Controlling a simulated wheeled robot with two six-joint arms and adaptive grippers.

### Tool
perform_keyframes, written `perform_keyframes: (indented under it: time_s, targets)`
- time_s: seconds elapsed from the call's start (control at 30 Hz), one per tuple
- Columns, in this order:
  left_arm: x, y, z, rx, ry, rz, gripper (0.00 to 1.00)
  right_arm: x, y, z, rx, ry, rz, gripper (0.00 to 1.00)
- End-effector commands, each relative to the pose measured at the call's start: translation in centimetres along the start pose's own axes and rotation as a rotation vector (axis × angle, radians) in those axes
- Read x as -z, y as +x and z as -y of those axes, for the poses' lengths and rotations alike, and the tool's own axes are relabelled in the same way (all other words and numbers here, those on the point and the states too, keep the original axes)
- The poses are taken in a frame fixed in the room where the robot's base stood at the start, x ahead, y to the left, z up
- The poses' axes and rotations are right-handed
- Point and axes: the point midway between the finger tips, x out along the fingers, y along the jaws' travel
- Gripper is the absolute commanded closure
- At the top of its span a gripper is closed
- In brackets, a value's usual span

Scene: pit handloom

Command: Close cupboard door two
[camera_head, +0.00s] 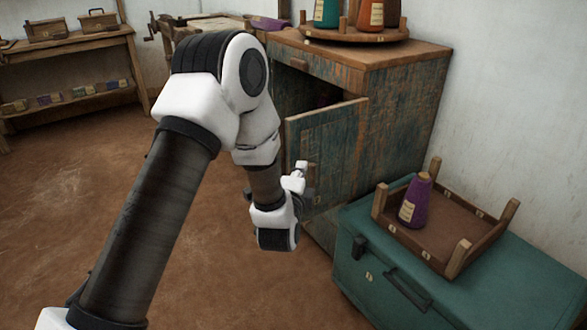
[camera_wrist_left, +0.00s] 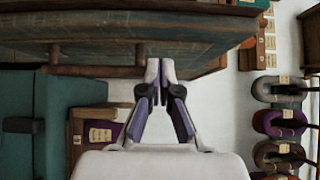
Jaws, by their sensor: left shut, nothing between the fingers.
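The weathered teal wooden cupboard (camera_head: 400,125) stands against the wall. Its door (camera_head: 335,150) hangs ajar, swung out toward me, with a dark gap behind its top edge. No readable number shows on it. My left gripper (camera_head: 300,176) is at the door's near left edge, partly hidden by my own wrist. In the left wrist view my left gripper (camera_wrist_left: 160,72) is shut and empty. Its tips are close to a weathered teal wooden panel (camera_wrist_left: 120,28) that looks like the door; I cannot tell whether they touch. My right gripper is not in view.
A teal chest (camera_head: 470,292) stands right of the door, bearing a wooden tray (camera_head: 450,225) with a purple cone (camera_head: 415,200). A round stand (camera_head: 360,33) with cones tops the cupboard. A bench (camera_head: 70,45) stands far left. Floor (camera_head: 60,220) at left is clear.

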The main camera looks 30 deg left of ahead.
Motion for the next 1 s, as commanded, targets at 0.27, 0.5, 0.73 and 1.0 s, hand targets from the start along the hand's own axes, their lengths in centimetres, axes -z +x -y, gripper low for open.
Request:
perform_keyframes:
  time_s: [0.27,0.5,0.73,1.0]
  targets:
    - [-2.1,1.9,-0.1,-0.001,-0.002,0.002,1.0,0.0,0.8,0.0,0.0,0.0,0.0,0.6]
    - [-2.1,1.9,-0.1,-0.001,-0.001,0.001,1.0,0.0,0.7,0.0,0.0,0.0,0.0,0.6]
    - [-2.5,2.2,0.1,-0.002,-0.002,-0.011,1.0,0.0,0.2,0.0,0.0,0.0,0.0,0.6]
    - [-5.0,3.9,0.5,-0.001,-0.005,-0.104,1.0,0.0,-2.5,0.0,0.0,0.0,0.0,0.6]
